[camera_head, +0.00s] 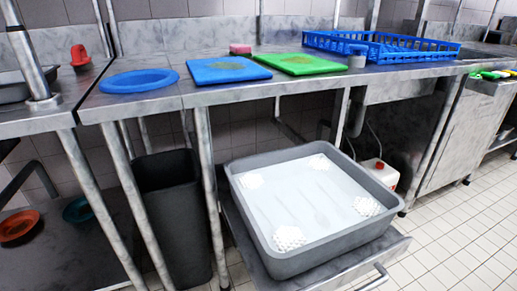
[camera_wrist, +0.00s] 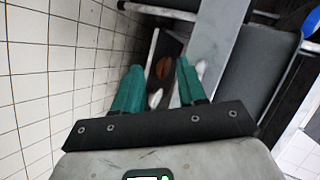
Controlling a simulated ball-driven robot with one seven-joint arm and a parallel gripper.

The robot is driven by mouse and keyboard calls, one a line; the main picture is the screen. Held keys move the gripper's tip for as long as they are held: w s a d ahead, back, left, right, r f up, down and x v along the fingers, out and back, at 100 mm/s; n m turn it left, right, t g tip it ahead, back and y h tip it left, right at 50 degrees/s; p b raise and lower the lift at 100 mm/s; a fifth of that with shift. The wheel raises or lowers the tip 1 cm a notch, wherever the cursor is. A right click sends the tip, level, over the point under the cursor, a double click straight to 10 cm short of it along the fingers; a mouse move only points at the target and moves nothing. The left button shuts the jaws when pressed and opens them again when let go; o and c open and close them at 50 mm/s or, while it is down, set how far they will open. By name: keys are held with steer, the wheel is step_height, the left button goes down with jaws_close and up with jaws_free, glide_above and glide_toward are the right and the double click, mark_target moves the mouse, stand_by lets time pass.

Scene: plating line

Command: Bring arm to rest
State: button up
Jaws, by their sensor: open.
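My gripper (camera_wrist: 158,66) shows in the wrist view with its two teal fingers apart. Nothing is held between them. The view past the fingers is tilted, with the underside of the steel benches and a dark lower shelf beyond. My gripper and arm are not seen in the head view.
The steel bench holds a blue plate (camera_head: 139,81), a blue board (camera_head: 228,70), a green board (camera_head: 300,64) and a blue rack (camera_head: 381,47). Below are a dark bin (camera_head: 172,215) and a grey tub (camera_head: 318,256) on a pulled-out shelf. Tiled floor (camera_head: 455,225) at right is clear.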

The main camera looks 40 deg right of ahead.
steer(key=w+a+f+n+g+y, duration=0.2)
steer(key=a+f+n+g, duration=0.4)
steer(key=n+g, duration=0.15)
step_height(320, 180, up, 33)
steer(key=s+n+g+h+p, duration=0.1)
steer(key=n+g+h+p, duration=0.2)
steer(key=p, duration=2.9)
steer(key=shift+s+d+r+n+g+h, duration=0.2)
steer(key=shift+s+n+g+h, duration=0.35)
steer(key=shift+n, duration=0.7)
